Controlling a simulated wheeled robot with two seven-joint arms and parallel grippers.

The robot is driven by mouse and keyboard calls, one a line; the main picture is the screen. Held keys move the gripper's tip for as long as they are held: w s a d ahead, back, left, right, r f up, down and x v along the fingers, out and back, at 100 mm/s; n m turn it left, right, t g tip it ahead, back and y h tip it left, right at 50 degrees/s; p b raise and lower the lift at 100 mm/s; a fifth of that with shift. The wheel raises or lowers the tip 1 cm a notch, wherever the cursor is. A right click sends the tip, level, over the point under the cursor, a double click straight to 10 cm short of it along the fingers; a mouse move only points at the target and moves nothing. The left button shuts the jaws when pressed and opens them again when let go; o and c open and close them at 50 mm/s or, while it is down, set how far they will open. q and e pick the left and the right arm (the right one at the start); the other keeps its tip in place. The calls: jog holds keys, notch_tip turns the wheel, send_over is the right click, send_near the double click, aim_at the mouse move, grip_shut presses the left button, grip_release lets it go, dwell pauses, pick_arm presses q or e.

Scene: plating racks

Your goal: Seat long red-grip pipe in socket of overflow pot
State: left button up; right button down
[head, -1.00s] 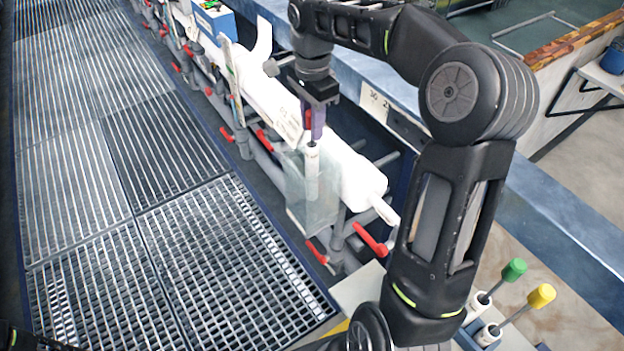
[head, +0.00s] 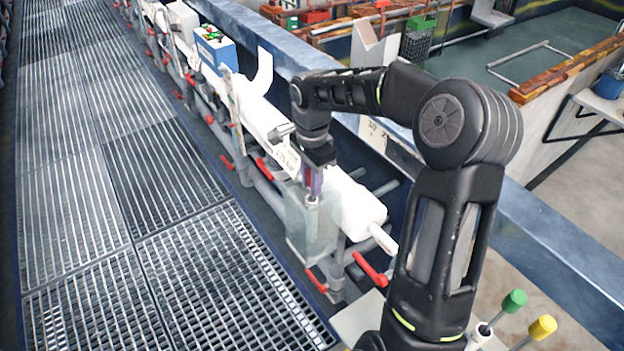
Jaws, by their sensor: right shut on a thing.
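My right gripper (head: 314,176) points down over the clear overflow pot (head: 298,240). It is shut on the red-and-purple upper part of the long red-grip pipe (head: 312,216). The pipe stands about upright, with its pale lower length inside the see-through pot walls. The pipe's lower end and the socket are too blurred through the pot to tell whether they meet. My left gripper is not in view.
A thick white cylinder (head: 358,208) lies along the rack just behind the pot. Red valve handles (head: 370,269) stick out below. A blue box (head: 215,50) stands farther up the line. Open grating (head: 110,200) lies at left, and a blue-grey beam (head: 440,185) runs behind my arm.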

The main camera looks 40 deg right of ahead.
jog(key=shift+f, duration=0.1)
jog(key=c, duration=1.2)
grip_release()
notch_tip(320, 180, up, 12)
jog(key=shift+r+p, duration=0.2)
jog(key=shift+p, duration=0.1)
jog(key=shift+f, duration=0.1)
